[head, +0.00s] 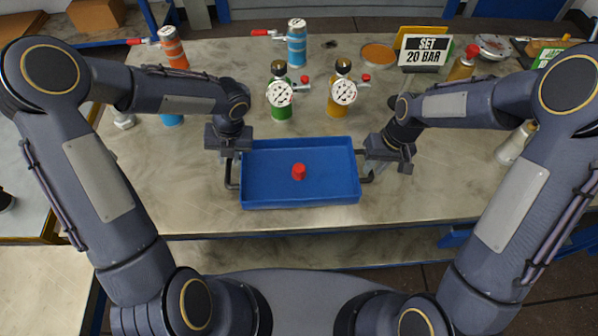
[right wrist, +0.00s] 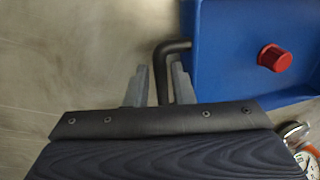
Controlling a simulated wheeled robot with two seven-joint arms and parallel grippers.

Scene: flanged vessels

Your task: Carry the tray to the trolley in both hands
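The blue tray (head: 255,202) rests on the worktable near its front edge, with a red knob-like piece (head: 299,172) inside. It has a dark bar handle at each end. My left gripper (head: 230,157) is at the left handle (head: 232,184); its fingers are too small to judge. My right gripper (head: 372,168) is at the right handle. In the right wrist view, its two fingers (right wrist: 161,88) stand apart on either side of the handle (right wrist: 163,62), with a gap visible on one side. I cannot clearly identify the trolley.
Behind the tray on the worktable (head: 190,212) stand a green vessel (head: 281,100) and a yellow vessel (head: 341,98) with gauges. A "SET 20 BAR" sign (head: 424,50) is further back. Separate pale surfaces (head: 40,290) lie at the left. The table beside the tray is mostly clear.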

